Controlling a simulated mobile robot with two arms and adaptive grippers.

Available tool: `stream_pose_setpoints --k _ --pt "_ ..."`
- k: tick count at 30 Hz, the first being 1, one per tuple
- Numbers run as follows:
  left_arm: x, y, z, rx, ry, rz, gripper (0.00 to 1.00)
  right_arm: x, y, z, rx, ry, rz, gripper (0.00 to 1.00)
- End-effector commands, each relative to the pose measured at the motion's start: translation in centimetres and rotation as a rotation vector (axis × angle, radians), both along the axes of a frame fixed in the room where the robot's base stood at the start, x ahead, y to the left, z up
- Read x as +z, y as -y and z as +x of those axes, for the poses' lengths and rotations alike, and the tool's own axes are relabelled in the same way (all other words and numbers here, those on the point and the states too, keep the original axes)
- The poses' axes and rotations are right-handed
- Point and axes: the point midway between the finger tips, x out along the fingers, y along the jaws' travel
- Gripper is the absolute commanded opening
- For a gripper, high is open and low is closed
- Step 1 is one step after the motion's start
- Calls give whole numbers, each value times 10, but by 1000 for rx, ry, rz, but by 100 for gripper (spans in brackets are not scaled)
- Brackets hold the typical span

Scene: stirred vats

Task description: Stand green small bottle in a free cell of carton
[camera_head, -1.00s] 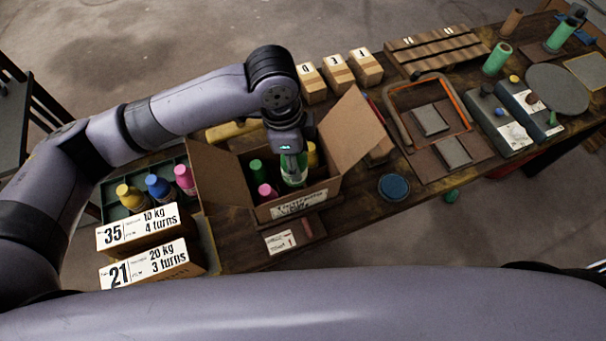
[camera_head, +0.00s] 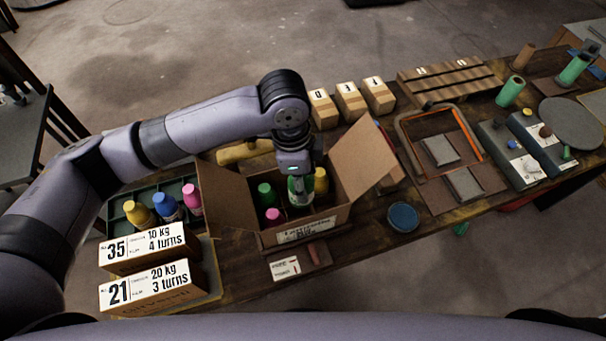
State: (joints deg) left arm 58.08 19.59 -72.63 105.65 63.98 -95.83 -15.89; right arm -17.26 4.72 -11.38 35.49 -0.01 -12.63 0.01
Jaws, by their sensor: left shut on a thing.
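The open cardboard carton (camera_head: 340,215) stands on the wooden bench, its side flaps spread out. A green-capped bottle (camera_head: 265,192) and a pink-capped bottle (camera_head: 273,216) stand in its left part, and a yellow-topped bottle (camera_head: 321,182) in its back right. My left gripper (camera_head: 299,180) points down into the carton and is shut on the green small bottle (camera_head: 300,193). The bottle's lower end is inside the carton, and whether it touches the bottom is hidden. The cell walls are mostly hidden. My right gripper is not in view.
A tray (camera_head: 118,212) with yellow, blue and pink bottles stands left of the carton. Two labelled boxes (camera_head: 150,247) lie in front of it. Small lettered boxes (camera_head: 349,101) stand behind the carton. A blue round disc (camera_head: 403,217) lies to its right.

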Motion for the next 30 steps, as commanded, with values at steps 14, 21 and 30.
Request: stream_pose_setpoints --k 14,21,30 --pt "-8 0 0 0 1 -1 8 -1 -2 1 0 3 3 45" --pt "-10 0 0 0 1 -1 8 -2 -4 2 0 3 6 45" --pt "-23 0 0 1 0 -1 8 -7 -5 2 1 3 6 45"
